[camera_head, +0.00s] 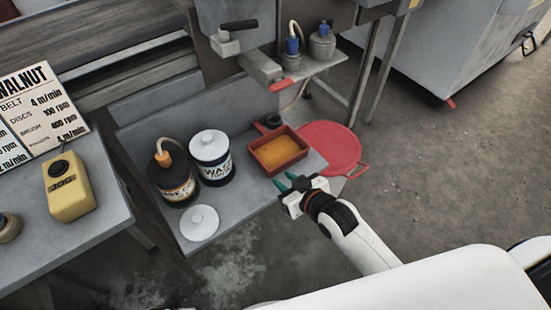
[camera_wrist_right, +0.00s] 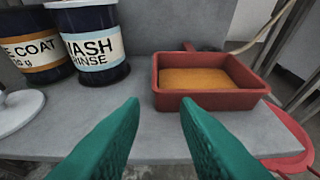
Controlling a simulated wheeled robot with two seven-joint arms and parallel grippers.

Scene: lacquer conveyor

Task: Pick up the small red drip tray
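The small red drip tray (camera_head: 291,163) is a rectangular pan with orange-yellow contents. It sits on the grey shelf, and a short red handle sticks out at its back left. In the right wrist view the tray (camera_wrist_right: 212,99) stands ahead and to the right of the fingers. My right gripper (camera_head: 289,182) is just in front of the tray's near side in the head view. Its green fingers (camera_wrist_right: 161,106) are apart with nothing between them, and the tray appears untouched. My left gripper is not in view.
A white-lidded wash jar (camera_head: 211,159) and a dark coat jar (camera_head: 172,182) stand left of the tray. A loose white lid (camera_head: 199,223) lies near the shelf's front. A larger round red tray (camera_head: 333,143) lies beyond the shelf's right edge. A machine overhangs the back.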

